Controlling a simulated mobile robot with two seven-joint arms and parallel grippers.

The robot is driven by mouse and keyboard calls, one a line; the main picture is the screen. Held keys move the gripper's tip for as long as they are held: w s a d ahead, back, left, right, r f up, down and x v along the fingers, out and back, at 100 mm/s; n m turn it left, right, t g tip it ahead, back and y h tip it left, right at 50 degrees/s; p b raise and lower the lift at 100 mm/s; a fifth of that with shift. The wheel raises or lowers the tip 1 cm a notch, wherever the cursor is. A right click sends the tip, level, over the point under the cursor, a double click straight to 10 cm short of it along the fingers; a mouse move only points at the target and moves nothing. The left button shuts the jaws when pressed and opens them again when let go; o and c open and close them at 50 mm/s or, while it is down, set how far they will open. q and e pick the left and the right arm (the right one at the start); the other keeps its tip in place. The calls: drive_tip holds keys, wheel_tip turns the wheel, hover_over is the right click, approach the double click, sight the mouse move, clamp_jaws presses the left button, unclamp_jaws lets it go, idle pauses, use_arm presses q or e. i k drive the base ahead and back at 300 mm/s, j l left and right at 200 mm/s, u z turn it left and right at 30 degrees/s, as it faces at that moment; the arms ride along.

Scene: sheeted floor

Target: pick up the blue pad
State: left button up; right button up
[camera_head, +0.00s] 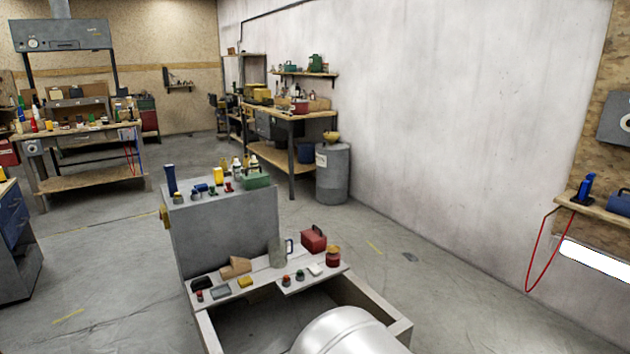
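I cannot pick out the blue pad for certain. A small flat grey-blue piece (220,291) lies on the low light-coloured bench (262,282), between a black item (201,283) and a yellow block (245,282). It is too small to tell whether it is the pad. A small blue item (201,187) sits on top of the grey cabinet (225,238), near a tall dark blue cylinder (170,179). Neither of my grippers shows in the head view.
The low bench also holds a grey mug (278,252), a red box (313,240), a red jar (333,257) and several small items. A grey drum (332,175) stands by the white wall. A workbench (85,180) stands at the back left.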

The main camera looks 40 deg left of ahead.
sight(203, 187)
drive_tip(key=u, duration=1.9)
drive_tip(key=z, duration=0.95)
drive_tip(key=i+j+u, duration=0.2)
drive_tip(key=j, duration=0.2)
drive_tip(key=i+j+u, duration=0.15)
drive_tip(key=j, duration=0.2)
drive_tip(key=i+j+u, duration=0.9)
drive_tip(key=i, duration=0.15)
